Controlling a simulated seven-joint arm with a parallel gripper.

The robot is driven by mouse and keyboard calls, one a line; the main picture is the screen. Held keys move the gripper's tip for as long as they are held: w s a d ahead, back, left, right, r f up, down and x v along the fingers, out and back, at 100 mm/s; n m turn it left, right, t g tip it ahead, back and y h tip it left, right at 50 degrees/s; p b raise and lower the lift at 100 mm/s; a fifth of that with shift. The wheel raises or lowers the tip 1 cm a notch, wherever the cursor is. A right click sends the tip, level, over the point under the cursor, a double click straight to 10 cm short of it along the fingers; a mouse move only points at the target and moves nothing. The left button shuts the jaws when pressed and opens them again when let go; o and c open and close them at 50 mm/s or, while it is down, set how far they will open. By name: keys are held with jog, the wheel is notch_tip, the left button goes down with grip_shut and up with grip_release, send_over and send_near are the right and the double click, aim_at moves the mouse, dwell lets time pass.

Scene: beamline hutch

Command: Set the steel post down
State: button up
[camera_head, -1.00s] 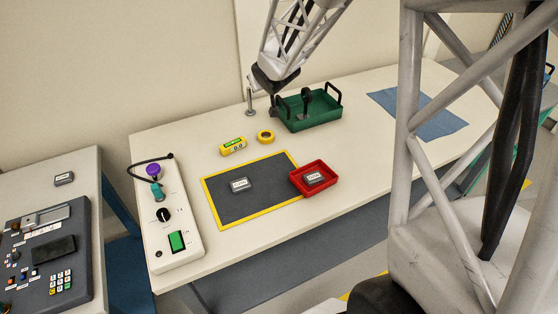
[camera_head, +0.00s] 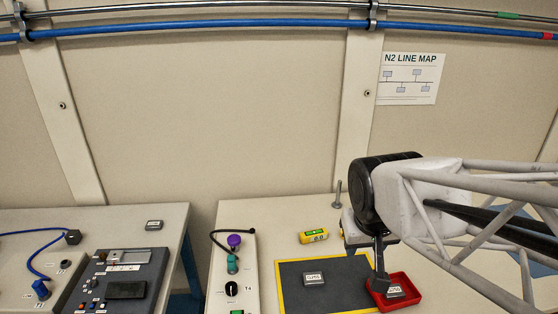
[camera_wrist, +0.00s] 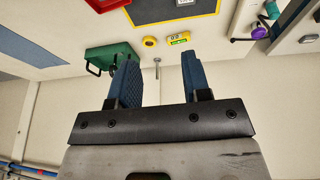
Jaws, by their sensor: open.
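The steel post (camera_head: 338,194) stands upright near the back of the white table, slightly left of my wrist in the head view. It also shows in the wrist view (camera_wrist: 157,70), which is upside down, beyond the gap between the fingers. My gripper (camera_wrist: 160,55) is open, with nothing between its blue-padded fingers, and is well apart from the post. In the head view my gripper points down and overlaps the red tray (camera_head: 408,301) in the picture; its height above the tray is hard to tell.
A dark mat with a yellow border (camera_head: 282,292) holds a small labelled block (camera_head: 314,279). Another block (camera_head: 395,291) lies in the red tray. A control strip (camera_head: 218,262) is left.

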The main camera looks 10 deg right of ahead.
jog(key=s+a+g, duration=0.1)
jog(key=s+a, duration=0.1)
jog(key=s, duration=0.4)
jog(key=shift+s+y, duration=0.3)
jog(key=shift+s, duration=0.1)
jog(key=shift+a+f, duration=0.1)
dwell(0.7)
